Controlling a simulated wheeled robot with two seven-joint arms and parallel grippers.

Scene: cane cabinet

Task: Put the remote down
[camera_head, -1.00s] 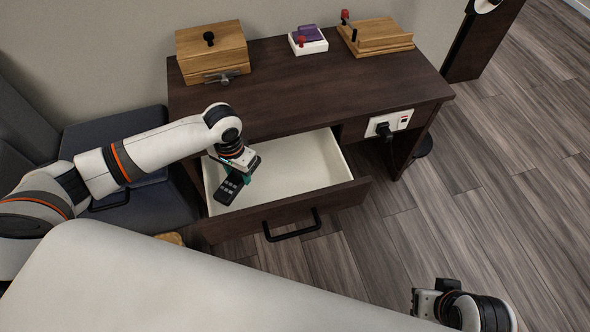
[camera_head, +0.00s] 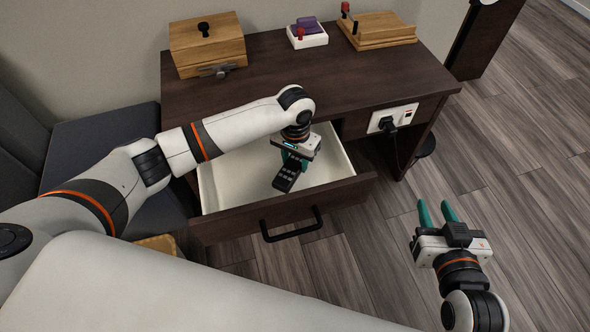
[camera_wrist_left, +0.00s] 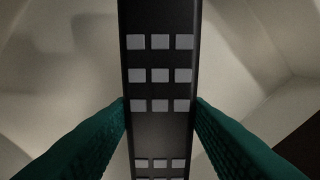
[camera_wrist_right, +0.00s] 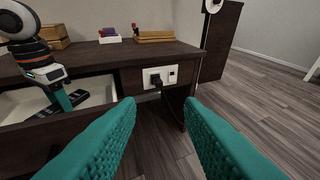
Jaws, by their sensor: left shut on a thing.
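A black remote (camera_head: 288,178) with grey buttons is held by my left gripper (camera_head: 292,160) over the open drawer (camera_head: 228,186). In the left wrist view the remote (camera_wrist_left: 160,75) stands between the two green fingers, which touch its sides. Behind it is the pale drawer interior (camera_wrist_left: 60,70). I cannot tell whether the remote touches the drawer floor. The remote (camera_wrist_right: 66,100) also shows in the right wrist view, in the drawer area. My right gripper (camera_head: 438,213) is open and empty, above the floor to the right of the drawer.
The dark desk (camera_head: 300,78) carries a wooden box (camera_head: 207,45), a white tray (camera_head: 307,38) with a purple item, and wooden boards (camera_head: 378,30). A socket panel (camera_head: 393,118) with a black plug is on the desk's front. A dark seat (camera_head: 95,130) stands at left.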

